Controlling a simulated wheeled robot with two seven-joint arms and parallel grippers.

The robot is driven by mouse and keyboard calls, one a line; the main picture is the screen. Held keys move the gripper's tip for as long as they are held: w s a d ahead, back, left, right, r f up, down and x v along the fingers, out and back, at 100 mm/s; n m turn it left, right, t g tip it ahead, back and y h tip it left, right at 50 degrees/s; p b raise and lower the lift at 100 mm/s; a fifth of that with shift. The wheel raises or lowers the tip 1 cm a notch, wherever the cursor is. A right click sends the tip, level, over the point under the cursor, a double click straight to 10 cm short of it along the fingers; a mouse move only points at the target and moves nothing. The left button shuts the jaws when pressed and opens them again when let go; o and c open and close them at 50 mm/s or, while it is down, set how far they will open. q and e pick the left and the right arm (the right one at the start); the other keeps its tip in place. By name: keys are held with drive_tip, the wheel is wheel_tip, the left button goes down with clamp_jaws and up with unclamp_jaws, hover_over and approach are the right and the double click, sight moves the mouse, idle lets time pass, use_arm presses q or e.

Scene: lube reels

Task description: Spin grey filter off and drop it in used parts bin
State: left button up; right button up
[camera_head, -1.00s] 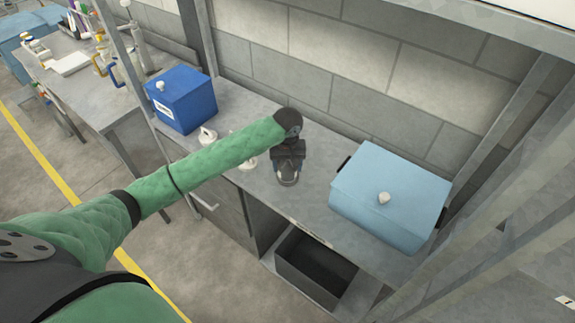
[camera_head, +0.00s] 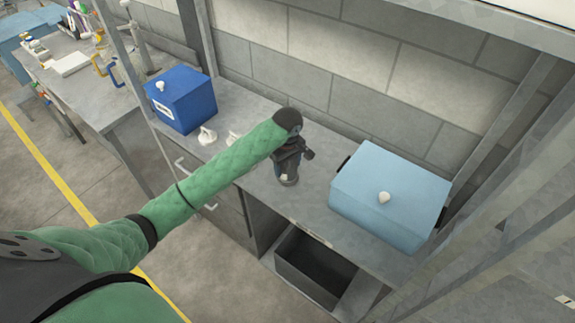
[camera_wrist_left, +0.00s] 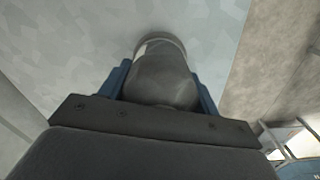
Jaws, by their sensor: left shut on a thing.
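My left gripper (camera_head: 289,172) points down over the bench between the blue boxes, and in the left wrist view its two blue fingers (camera_wrist_left: 162,88) are shut on the sides of a grey rounded filter (camera_wrist_left: 163,72). The filter stands at the bench top, with a paler ring at its far end. In the head view a small part of the filter (camera_head: 289,181) shows below the fingers. A dark grey open bin (camera_head: 290,272) sits on the low shelf below the bench; it looks empty. I cannot tell whether it is the used parts bin. My right gripper is out of view.
A light blue lidded box (camera_head: 375,212) stands right of the gripper. A dark blue lidded box (camera_head: 182,105) stands to the left, with small white fittings (camera_head: 207,136) beside it. The grey bench top (camera_head: 325,215) is clear between gripper and light blue box. A metal post rises at left.

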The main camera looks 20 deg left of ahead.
use_arm(q)
drive_tip(key=n, duration=0.1)
drive_tip(key=f+n, duration=0.1)
drive_tip(key=n, duration=0.1)
drive_tip(key=shift+s+n, duration=0.2)
drive_tip(key=shift+n, duration=0.1)
drive_tip(key=shift+d, duration=0.1)
drive_tip(key=shift+n, duration=2.5)
drive_tip(key=o, duration=1.3)
drive_tip(key=shift+r, duration=0.1)
drive_tip(key=shift+c, duration=0.2)
drive_tip(key=shift+w, duration=0.15)
drive_tip(key=shift+o, duration=1.4)
drive_tip(key=shift+w+r, duration=0.1)
drive_tip(key=shift+w, duration=0.05)
drive_tip(key=shift+r, duration=2.65)
